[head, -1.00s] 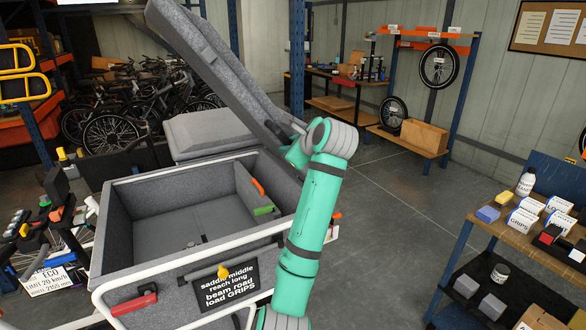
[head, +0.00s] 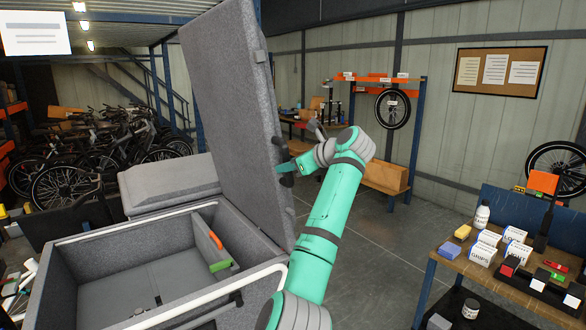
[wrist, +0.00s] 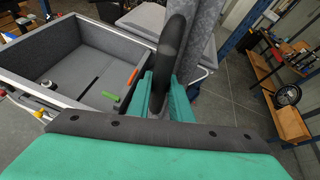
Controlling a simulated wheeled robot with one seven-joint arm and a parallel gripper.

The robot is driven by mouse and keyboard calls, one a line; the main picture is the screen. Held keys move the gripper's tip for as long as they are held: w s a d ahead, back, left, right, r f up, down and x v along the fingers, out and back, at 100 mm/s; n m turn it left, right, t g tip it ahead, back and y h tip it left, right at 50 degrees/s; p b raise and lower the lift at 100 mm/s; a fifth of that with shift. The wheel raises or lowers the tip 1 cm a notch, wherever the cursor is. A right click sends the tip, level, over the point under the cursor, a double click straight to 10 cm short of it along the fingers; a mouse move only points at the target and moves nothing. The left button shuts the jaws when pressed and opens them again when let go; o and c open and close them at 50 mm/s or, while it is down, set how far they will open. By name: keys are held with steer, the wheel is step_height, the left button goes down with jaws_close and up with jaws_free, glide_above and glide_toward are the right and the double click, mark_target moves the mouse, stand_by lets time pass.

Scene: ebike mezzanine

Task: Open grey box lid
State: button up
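The grey box (head: 130,246) stands open at the lower left of the head view, with a white tube rail around its rim. Its grey lid (head: 225,110) stands raised, almost upright, at the box's right side. My gripper (head: 287,167) is at the lid's outer face, at a dark handle (head: 279,139). In the wrist view, my gripper's green fingers (wrist: 162,98) lie on both sides of the dark handle (wrist: 172,48) and appear closed on it. The box interior (wrist: 75,70) also shows there. The exact finger contact is partly hidden.
Inside the box are an orange piece (head: 216,240) and a green piece (head: 220,265). A second grey box (head: 168,184) sits behind. A bench (head: 455,262) with small boxes and a bottle stands at right. Open floor (head: 385,240) lies between my arm and the bench.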

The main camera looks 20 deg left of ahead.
steer(key=o, duration=0.4)
steer(key=shift+s+a, duration=0.1)
steer(key=shift+a, duration=0.5)
steer(key=shift+d, duration=0.75)
steer(key=shift+s+d+r, duration=0.1)
steer(key=shift+s+r, duration=0.1)
steer(key=shift+s, duration=0.05)
steer(key=v, duration=1)
steer(key=shift+w+d, duration=0.15)
